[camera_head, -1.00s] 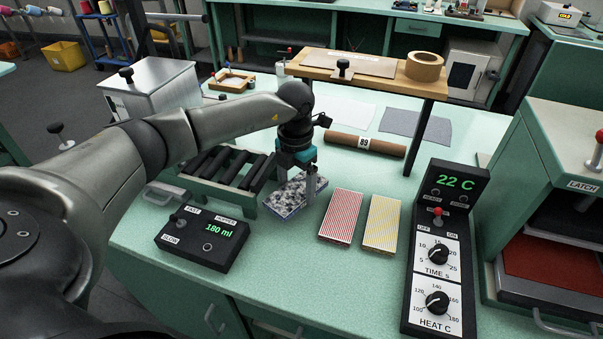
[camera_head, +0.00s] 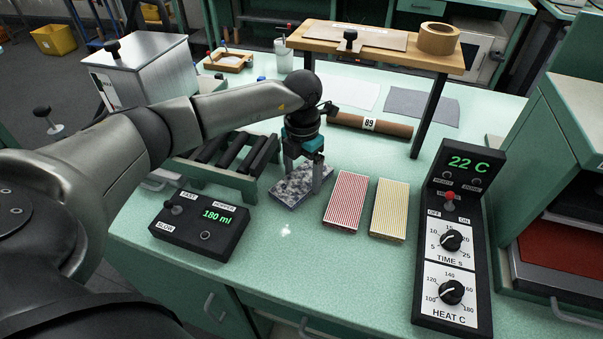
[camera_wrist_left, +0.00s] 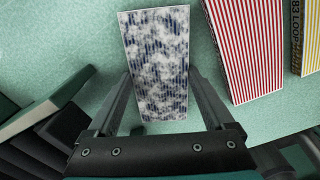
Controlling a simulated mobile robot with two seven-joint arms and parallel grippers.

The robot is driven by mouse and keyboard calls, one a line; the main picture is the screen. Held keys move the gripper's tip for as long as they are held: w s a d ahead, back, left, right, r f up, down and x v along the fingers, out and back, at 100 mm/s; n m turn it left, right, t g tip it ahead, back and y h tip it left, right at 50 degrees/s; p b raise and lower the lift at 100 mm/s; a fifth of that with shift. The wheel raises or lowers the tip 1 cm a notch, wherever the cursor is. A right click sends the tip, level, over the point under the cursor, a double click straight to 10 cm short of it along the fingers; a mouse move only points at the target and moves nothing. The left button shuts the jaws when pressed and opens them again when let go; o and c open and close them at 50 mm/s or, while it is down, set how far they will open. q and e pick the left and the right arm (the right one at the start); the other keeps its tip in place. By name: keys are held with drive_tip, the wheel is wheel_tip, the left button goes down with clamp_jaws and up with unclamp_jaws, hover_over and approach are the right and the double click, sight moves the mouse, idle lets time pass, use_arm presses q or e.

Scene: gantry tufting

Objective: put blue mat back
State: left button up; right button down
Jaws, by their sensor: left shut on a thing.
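The blue mat (camera_head: 293,189) is a small block with a mottled blue and white striped top. It lies at table level, left of the red-striped mat (camera_head: 346,202), apart from it and angled to it. My left gripper (camera_head: 303,180) points down over the blue mat, shut on it with one finger along each long side. In the left wrist view the blue mat (camera_wrist_left: 158,60) sits between the two fingers. Whether its underside touches the table is hard to tell. My right gripper is out of view.
A yellow-striped mat (camera_head: 389,209) lies right of the red one. A roller rack (camera_head: 229,160) stands close on the left, and a hopper control box (camera_head: 202,225) in front. A brown tube (camera_head: 369,125) lies behind. The dial panel (camera_head: 452,240) stands to the right.

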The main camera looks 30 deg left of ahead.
sight(302, 179)
use_arm(q)
drive_tip(key=o, duration=1.2)
drive_tip(key=shift+o, duration=0.2)
wheel_tip(302, 179, up, 8)
drive_tip(key=shift+f+p, duration=0.1)
drive_tip(key=shift+p, duration=0.5)
